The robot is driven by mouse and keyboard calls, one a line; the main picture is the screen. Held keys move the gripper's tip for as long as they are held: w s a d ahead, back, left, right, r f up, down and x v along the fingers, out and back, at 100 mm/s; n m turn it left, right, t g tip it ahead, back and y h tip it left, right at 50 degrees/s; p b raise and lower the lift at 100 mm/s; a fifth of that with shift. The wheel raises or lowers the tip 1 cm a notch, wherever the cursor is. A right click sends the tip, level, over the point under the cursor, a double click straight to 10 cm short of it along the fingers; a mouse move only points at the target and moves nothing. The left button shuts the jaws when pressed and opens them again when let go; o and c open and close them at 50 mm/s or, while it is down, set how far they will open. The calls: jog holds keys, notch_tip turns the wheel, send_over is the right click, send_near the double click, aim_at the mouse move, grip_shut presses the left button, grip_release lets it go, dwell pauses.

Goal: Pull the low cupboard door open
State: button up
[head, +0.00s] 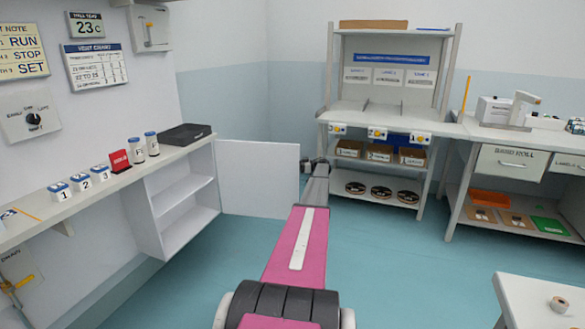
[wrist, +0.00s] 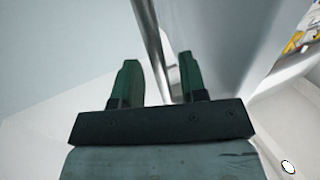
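The low cupboard (head: 182,205) stands under the left counter, and its shelved inside shows in the head view. Its white door (head: 258,180) is swung wide open, standing out to the right of the cupboard. My gripper (head: 313,163) is at the door's free edge. In the wrist view my gripper (wrist: 158,75) has its two dark green fingers apart. A grey metal bar (wrist: 150,40), which looks like the door's handle, runs between them, with gaps seen on both sides. Whether a finger touches it is hidden.
The left counter (head: 75,222) carries numbered containers, a red card and a black tray (head: 186,134). A shelf rack (head: 390,112) stands behind my gripper, with a workbench (head: 510,135) to its right. A white table (head: 540,300) is at the lower right. Teal floor is free between.

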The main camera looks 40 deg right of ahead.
jog(key=v, duration=0.9)
jog(key=shift+s+d, duration=0.15)
jog(key=shift+s, duration=0.1)
